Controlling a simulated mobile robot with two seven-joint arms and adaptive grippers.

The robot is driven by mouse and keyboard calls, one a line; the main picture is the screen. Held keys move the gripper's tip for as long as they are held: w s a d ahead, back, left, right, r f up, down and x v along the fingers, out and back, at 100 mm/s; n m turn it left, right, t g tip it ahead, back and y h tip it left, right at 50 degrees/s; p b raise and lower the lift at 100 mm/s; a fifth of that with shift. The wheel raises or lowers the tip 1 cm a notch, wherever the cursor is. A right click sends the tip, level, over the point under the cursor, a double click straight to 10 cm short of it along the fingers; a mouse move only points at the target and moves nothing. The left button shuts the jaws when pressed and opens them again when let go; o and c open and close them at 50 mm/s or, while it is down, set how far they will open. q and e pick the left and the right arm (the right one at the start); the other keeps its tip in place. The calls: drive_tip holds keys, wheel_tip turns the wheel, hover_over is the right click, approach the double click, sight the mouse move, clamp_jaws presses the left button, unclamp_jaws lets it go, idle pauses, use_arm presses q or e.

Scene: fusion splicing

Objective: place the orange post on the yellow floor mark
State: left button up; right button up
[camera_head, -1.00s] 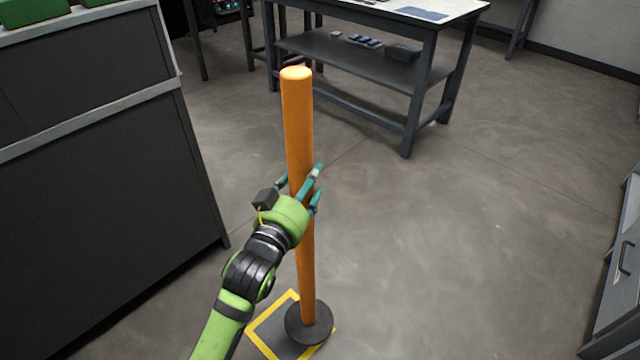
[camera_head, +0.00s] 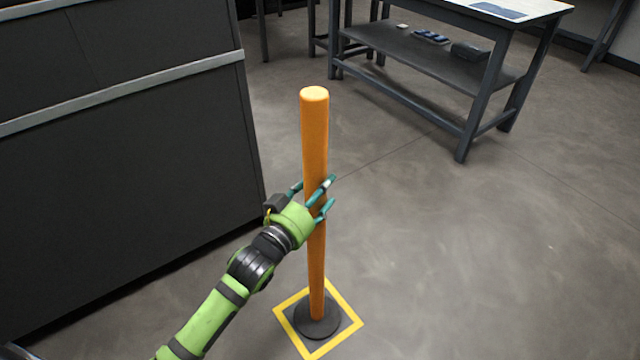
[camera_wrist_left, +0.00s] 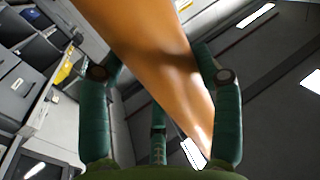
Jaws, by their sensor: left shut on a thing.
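The orange post (camera_head: 314,135) stands upright on a round dark base (camera_head: 318,318). In the head view the base appears inside the yellow square floor mark (camera_head: 345,340); I cannot tell whether it touches the floor. My left gripper (camera_head: 322,198) is shut around the post at about mid-height, with teal fingers on both sides. In the left wrist view the post (camera_wrist_left: 150,50) runs between the fingers. My right gripper is not in view.
A dark cabinet (camera_head: 130,180) stands at the left. A workbench (camera_head: 425,60) with a lower shelf holding small items is at the back right. The floor (camera_head: 480,260) to the right is clear.

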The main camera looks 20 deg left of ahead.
use_arm(q)
drive_tip(key=shift+d+r, duration=0.1)
drive_tip(key=shift+r, duration=0.15)
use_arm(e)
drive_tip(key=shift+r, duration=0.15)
use_arm(q)
drive_tip(key=o, duration=1.7)
drive_tip(key=shift+f, duration=0.3)
drive_tip(key=shift+s+r, duration=0.1)
drive_tip(key=shift+s, duration=0.05)
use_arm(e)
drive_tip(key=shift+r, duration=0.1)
